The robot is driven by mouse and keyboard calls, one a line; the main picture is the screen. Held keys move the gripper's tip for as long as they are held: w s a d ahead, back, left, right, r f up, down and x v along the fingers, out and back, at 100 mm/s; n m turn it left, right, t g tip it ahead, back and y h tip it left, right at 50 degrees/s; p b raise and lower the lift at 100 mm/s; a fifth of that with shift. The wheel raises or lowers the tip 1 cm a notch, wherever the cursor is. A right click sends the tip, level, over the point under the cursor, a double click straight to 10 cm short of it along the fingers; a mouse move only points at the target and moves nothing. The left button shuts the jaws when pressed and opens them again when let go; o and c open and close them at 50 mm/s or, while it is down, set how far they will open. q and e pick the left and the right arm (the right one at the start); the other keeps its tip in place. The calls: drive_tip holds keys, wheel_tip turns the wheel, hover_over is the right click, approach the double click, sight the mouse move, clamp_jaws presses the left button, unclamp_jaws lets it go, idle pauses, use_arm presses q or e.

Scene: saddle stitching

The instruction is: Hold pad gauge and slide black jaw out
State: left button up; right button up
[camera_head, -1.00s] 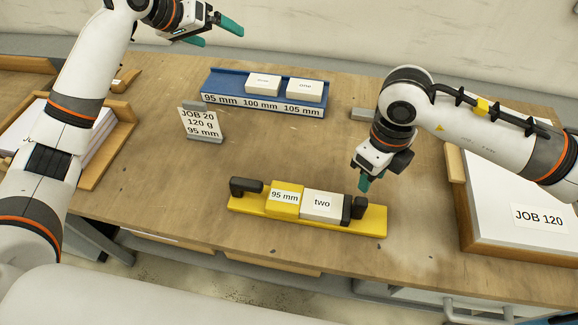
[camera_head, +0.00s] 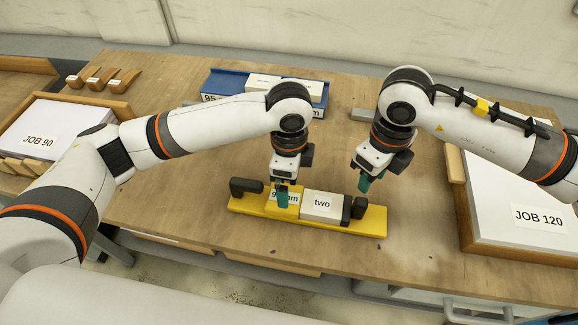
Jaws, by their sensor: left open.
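The pad gauge (camera_head: 372,222) is a long yellow bar lying on the table at front centre. A black stop (camera_head: 246,186) stands at its left end and a black jaw (camera_head: 354,208) at its right. Between them sit a yellow block (camera_head: 272,207) marked 95 mm and a white block (camera_head: 322,205) marked "two". My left gripper (camera_head: 283,197) is open, pointing down at the yellow block and covering part of its label; contact cannot be told. My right gripper (camera_head: 366,183) is just above and right of the black jaw; its finger gap is not clear.
A blue rack (camera_head: 232,84) with white blocks stands behind, partly covered by my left arm. A paper stack marked JOB 120 (camera_head: 510,190) is at right, one marked JOB 90 (camera_head: 60,124) at left. A small grey block (camera_head: 362,114) lies behind my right gripper.

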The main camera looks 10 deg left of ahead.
use_arm(q)
wheel_tip(320, 180, down, 10)
drive_tip(key=shift+f, duration=0.1)
idle(0.4)
